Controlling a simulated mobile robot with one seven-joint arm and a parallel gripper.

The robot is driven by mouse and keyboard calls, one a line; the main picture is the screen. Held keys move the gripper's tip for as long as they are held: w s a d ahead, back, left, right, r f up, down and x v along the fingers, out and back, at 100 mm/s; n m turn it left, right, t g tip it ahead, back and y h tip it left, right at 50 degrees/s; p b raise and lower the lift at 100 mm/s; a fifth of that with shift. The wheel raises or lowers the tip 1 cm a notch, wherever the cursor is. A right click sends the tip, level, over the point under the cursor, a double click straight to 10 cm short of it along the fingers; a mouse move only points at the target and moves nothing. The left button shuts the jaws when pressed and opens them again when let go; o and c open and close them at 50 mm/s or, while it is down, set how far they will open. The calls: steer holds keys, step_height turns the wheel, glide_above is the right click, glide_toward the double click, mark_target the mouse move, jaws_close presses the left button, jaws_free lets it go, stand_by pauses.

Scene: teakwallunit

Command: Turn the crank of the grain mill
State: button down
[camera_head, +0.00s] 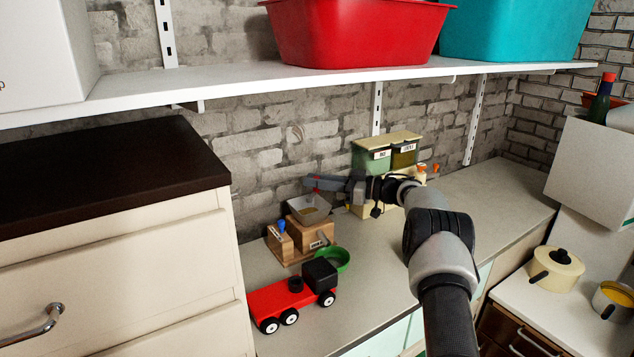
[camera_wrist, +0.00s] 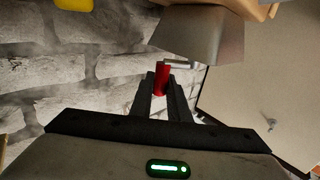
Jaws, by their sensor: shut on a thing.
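The grain mill (camera_head: 311,235) stands on the counter near the brick wall, with a wooden body and a grey metal hopper on top. The hopper also shows in the wrist view (camera_wrist: 205,35). The crank's red handle (camera_wrist: 161,80) is between the fingers of my gripper (camera_wrist: 160,88), which is shut on it. A short metal crank arm (camera_wrist: 178,64) runs from the handle towards the hopper.
A red toy truck (camera_head: 292,296) stands in front of the mill, with a green bowl (camera_head: 331,260) beside it. Labelled green bins (camera_head: 386,152) stand behind my arm. A white shelf (camera_head: 230,84) with red (camera_head: 355,32) and teal tubs (camera_head: 512,30) hangs above.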

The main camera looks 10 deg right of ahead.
steer(key=shift+r, duration=0.1)
steer(key=c, duration=1.7)
jaws_free()
steer(key=shift+a, duration=0.1)
steer(key=b+v, duration=0.1)
steer(key=v, duration=1.6)
steer(key=shift+s, duration=0.15)
